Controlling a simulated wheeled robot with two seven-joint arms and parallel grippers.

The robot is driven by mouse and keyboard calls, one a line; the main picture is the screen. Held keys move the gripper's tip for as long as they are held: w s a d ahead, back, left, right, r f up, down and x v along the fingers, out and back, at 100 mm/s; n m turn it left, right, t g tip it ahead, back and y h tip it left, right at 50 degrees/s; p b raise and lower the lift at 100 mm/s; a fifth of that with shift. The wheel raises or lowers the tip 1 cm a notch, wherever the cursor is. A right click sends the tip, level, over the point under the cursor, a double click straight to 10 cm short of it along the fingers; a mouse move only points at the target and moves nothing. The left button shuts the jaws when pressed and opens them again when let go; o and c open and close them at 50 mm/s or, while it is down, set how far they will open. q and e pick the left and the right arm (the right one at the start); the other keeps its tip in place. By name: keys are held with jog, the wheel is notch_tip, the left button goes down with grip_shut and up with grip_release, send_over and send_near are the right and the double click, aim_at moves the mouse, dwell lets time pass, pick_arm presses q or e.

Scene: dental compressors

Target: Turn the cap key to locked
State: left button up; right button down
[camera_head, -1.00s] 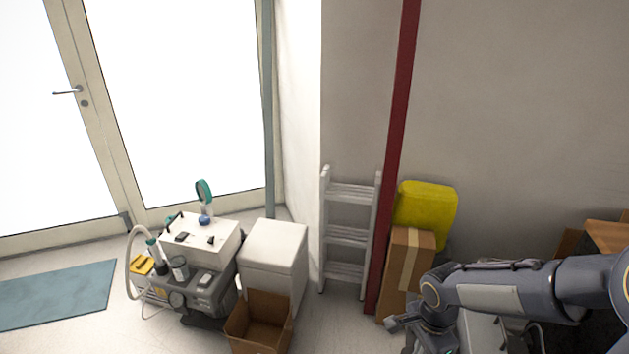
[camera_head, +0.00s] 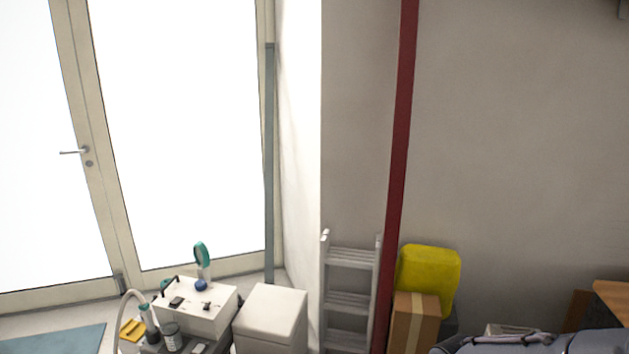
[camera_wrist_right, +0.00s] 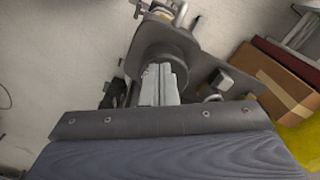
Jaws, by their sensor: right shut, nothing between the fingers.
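I cannot make out a cap key in either view. My right gripper (camera_wrist_right: 162,78) is in the right wrist view, its two pale fingers together and nothing seen between them. A grey metal part with a round collar surrounds the fingers in the picture; I cannot tell whether they touch anything. In the head view only the top of my right arm shows at the bottom right edge, and its gripper is out of frame. My left gripper is not in view.
A white machine (camera_head: 190,318) with a teal-rimmed round part stands at lower left, beside a white cabinet (camera_head: 272,312). A ladder (camera_head: 349,256), yellow container (camera_head: 430,275) and cardboard box (camera_head: 414,318) line the wall. A box (camera_wrist_right: 275,82) shows right in the wrist view. Grey floor (camera_wrist_right: 60,60) is clear at left.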

jog(key=shift+d, duration=0.3)
dwell(0.5)
jog(key=shift+a, duration=0.1)
jog(key=shift+a+b, duration=0.25)
jog(key=shift+b, duration=0.15)
notch_tip(320, 180, up, 6)
jog(key=p, duration=0.4)
jog(key=s+a+r+n+t+y, duration=0.1)
jog(key=s+r+n+t+y, duration=0.1)
jog(key=s+r+n, duration=0.4)
jog(key=s+a+r+n+t+y, duration=0.1)
jog(key=s+r+n+t, duration=0.2)
jog(key=s+r+n, duration=0.3)
jog(key=s+n, duration=0.1)
jog(key=s, duration=0.3)
jog(key=shift+s+t+y, duration=0.15)
jog(key=shift+t+y, duration=0.15)
jog(key=shift+y, duration=0.1)
